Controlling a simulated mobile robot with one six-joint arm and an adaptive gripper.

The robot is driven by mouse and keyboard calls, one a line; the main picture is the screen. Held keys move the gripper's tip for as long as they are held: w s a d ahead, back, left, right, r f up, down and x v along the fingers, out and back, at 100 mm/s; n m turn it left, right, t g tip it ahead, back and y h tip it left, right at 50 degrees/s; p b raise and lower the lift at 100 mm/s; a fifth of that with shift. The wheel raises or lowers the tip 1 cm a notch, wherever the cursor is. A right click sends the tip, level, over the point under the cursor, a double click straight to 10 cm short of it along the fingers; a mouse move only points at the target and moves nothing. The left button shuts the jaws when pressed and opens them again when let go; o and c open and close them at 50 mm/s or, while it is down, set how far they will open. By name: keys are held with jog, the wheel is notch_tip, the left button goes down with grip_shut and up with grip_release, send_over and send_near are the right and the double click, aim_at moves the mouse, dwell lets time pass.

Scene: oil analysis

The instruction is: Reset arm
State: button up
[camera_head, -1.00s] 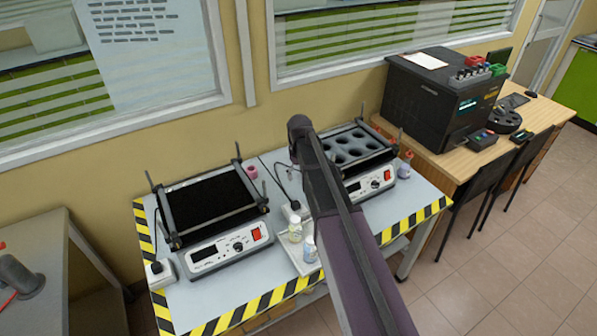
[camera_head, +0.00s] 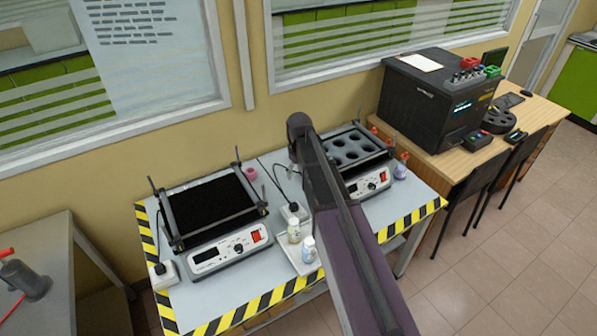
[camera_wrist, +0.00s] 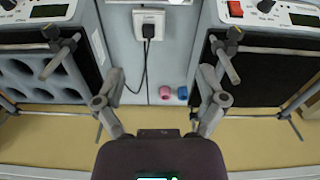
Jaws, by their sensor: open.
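My gripper (camera_wrist: 161,82) is open and empty in the wrist view, its two fingers spread apart above the table. Between the fingers the wrist view shows a white power socket (camera_wrist: 149,22) with a black plug and cable. A pink cap-like item (camera_wrist: 164,92) and a blue one (camera_wrist: 182,92) lie beyond it near the wall.
A flat black-topped shaker (camera_head: 212,212) stands left, and a shaker with round holes (camera_head: 352,150) stands right. Two small bottles (camera_head: 294,231) (camera_head: 309,249) stand on a pale tray by my arm. The table (camera_head: 190,310) has striped edges. A black analyser (camera_head: 430,105) occupies the desk at right.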

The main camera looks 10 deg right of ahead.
dwell(0.3)
jog(key=s+f+m+b, duration=0.2)
jog(key=s, duration=0.7)
jog(key=s+f+m+b, duration=0.2)
jog(key=s, duration=0.8)
jog(key=shift+s+f+b, duration=0.25)
jog(key=shift+f+b, duration=0.05)
